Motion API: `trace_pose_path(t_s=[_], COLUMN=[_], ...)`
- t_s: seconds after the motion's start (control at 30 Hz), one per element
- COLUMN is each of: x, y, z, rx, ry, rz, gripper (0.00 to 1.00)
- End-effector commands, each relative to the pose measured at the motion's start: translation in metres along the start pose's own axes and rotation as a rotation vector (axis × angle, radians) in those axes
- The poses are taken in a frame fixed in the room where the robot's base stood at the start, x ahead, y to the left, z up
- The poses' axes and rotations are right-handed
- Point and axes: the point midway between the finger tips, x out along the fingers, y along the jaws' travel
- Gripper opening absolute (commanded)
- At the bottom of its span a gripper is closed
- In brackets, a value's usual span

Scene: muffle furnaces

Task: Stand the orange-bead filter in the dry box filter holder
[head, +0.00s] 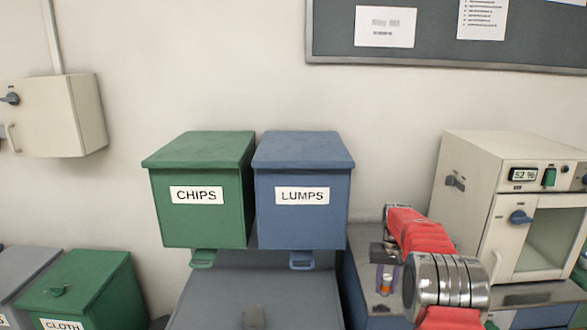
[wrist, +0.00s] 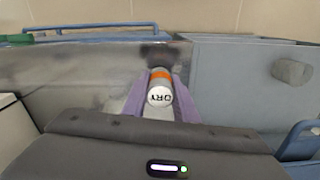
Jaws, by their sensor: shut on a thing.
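My gripper (head: 387,276) is shut on the orange-bead filter (head: 386,285), over the metal worktop left of the dry box. In the wrist view the filter (wrist: 160,87) lies between the two purple fingers. It shows a white end marked DRY and an orange band behind it. The beige dry box (head: 468,190) stands at the right in the head view, with a display reading 52 %, a green switch and a window door that looks closed.
A green CHIPS bin (head: 200,220) and a blue LUMPS bin (head: 302,220) stand left of my arm, above a grey lidded box (head: 250,290). A green CLOTH bin (head: 85,285) is at lower left. A grey box (wrist: 245,85) is right of the fingers in the wrist view.

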Motion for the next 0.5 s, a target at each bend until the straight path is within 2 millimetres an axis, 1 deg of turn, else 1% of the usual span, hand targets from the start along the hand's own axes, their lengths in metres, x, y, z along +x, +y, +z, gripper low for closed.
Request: trace_pose_path(t_s=[0.03,0.27,0.5], x=[0.002,0.011,0.013], y=[-0.005,-0.024,-0.046], z=[0.007,0.041,0.082], rx=[-0.004,-0.021,-0.045], ry=[-0.003,-0.013,-0.022], rz=[0.0,0.0,0.0], gripper=[0.03,0.03,0.03])
